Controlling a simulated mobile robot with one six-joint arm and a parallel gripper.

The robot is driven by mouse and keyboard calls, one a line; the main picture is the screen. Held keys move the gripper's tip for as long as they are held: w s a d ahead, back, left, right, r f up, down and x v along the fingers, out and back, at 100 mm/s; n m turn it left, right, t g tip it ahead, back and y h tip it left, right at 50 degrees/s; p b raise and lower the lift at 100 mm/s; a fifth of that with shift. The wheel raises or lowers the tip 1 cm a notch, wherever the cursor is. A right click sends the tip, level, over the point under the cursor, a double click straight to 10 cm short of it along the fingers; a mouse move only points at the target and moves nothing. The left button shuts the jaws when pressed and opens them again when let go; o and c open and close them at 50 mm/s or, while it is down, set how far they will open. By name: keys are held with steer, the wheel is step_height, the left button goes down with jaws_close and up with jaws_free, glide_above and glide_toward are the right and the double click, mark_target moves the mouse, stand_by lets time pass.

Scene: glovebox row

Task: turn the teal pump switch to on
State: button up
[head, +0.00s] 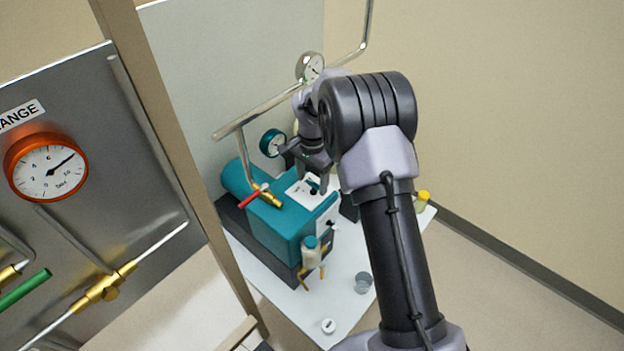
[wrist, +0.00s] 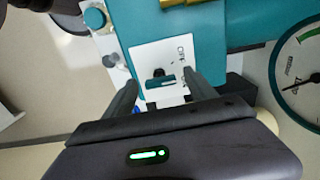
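The teal pump (head: 288,228) stands on a white table. On its top is a white switch plate (head: 297,192), which also shows in the wrist view (wrist: 148,55). The pump switch (wrist: 160,81) is a small teal lever by a black round spot on the plate. An "OFF" label is legible on the plate; the lettering below it is partly covered by a finger. My gripper (head: 318,189) is above the plate, pointing down. In the wrist view my gripper (wrist: 161,88) is open, one finger on each side of the switch. I cannot tell whether either finger touches it.
A red-handled brass valve (head: 265,196) and a teal-rimmed gauge (head: 272,142) are close to the gripper. A teal-capped bottle (head: 311,251) is at the pump's front. A small glass cup (head: 363,283) stands on the white table (head: 345,258). A tan post (head: 178,150) rises at left.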

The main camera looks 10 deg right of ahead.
mark_target(312, 183)
step_height(312, 183, up, 18)
steer(key=p, duration=0.4)
steer(key=shift+f, duration=0.25)
